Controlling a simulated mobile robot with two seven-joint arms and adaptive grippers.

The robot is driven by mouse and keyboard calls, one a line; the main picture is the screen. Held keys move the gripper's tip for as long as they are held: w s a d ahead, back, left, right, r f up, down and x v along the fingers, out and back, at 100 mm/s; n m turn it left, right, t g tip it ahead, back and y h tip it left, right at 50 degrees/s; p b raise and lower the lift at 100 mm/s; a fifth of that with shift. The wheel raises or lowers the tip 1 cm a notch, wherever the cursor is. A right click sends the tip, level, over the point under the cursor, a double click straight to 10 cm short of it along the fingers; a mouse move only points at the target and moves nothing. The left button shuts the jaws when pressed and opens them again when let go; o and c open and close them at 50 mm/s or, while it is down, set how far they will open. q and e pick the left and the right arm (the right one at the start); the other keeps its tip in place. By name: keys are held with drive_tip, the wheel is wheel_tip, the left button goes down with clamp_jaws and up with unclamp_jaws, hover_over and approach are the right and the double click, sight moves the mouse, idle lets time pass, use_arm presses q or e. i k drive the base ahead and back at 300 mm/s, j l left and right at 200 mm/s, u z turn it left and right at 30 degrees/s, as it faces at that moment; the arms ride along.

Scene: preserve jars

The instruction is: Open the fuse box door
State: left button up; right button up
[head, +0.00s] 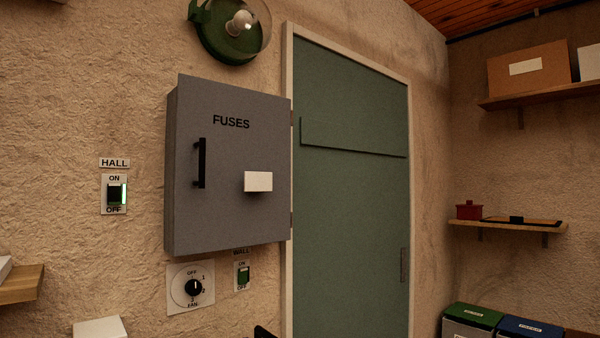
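The grey fuse box (172,190) is mounted on the wall left of the centre in the head view. Its door (228,155), marked FUSES, appears shut flush against the box. A black vertical bar handle (199,163) is near the door's left edge. Hinges show along the right edge. A blank white plate or block (258,181) is on the door's lower right. The inside of the box is hidden. Neither of my grippers can be made out. A small dark shape at the bottom edge is too cut off to identify.
A HALL switch (114,194) is left of the box. A rotary dial (192,287) and a WALL switch (242,275) are below it. A round green lamp (230,28) is above. A green room door (350,220) stands right. A wooden shelf (22,284) is lower left.

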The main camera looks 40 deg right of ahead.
sight(232, 166)
drive_tip(key=j+z, duration=0.15)
drive_tip(key=z, duration=0.25)
drive_tip(key=k+j+z, duration=0.1)
drive_tip(key=z, duration=0.3)
drive_tip(key=k+j+z, duration=0.1)
drive_tip(key=z, duration=0.35)
